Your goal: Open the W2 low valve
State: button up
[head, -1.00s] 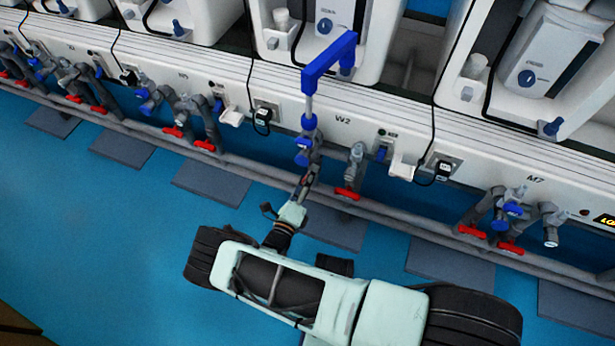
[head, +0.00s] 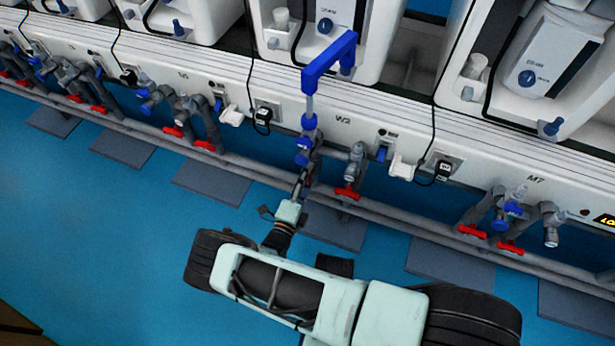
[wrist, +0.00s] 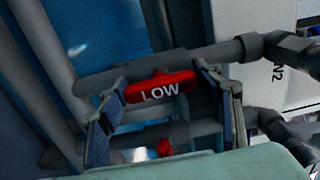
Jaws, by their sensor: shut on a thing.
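The W2 low valve's red handle (wrist: 160,88), marked LOW, lies across a grey pipe in the wrist view. My gripper (wrist: 168,82) has one finger at each end of this handle and is shut on it. In the head view my gripper (head: 304,180) reaches to the pipes below the W2 label (head: 343,120). The held handle is hidden there behind my gripper. The turn of the valve inside is not visible.
Another red handle (head: 347,194) sits just right of my gripper. A blue faucet (head: 309,80) stands above it. A grey pipe rail (head: 400,217) runs along the bench. The blue floor (head: 90,230) in front is clear.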

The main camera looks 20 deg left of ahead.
jog(key=o, duration=1.2)
jog(key=shift+c, duration=0.2)
jog(key=shift+s, duration=0.1)
jog(key=s, duration=1.2)
jog(key=shift+a, duration=0.45)
jog(key=shift+w+r, duration=0.1)
